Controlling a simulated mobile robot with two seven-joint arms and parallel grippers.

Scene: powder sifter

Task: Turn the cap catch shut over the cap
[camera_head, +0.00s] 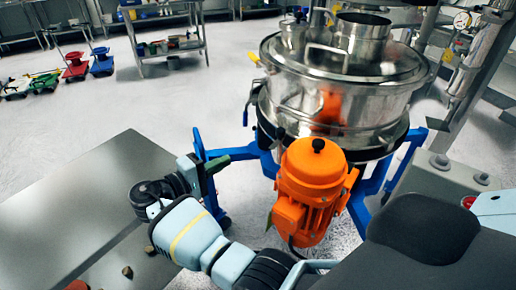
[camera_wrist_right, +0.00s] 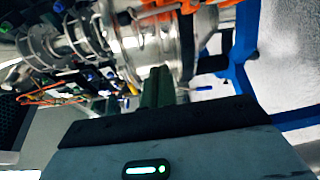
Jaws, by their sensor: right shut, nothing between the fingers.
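The steel sifter (camera_head: 335,100) stands on a blue frame, with a lid and a wide round port (camera_head: 361,36) on top. A small yellow part (camera_head: 254,58) sticks out at the left of the lid rim. I cannot tell for sure which part is the cap or the cap catch. My right gripper (camera_head: 222,162) is left of the sifter, below the lid, apart from the yellow part. In the right wrist view its green fingers (camera_wrist_right: 157,86) are together and empty, pointing toward the blurred steel body (camera_wrist_right: 150,48). My left gripper does not show.
An orange motor (camera_head: 311,185) stands in front of the sifter. The blue frame (camera_head: 375,185) spreads to both sides of it. A grey table (camera_head: 80,200) is at the left, with small brown pieces near its front edge.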

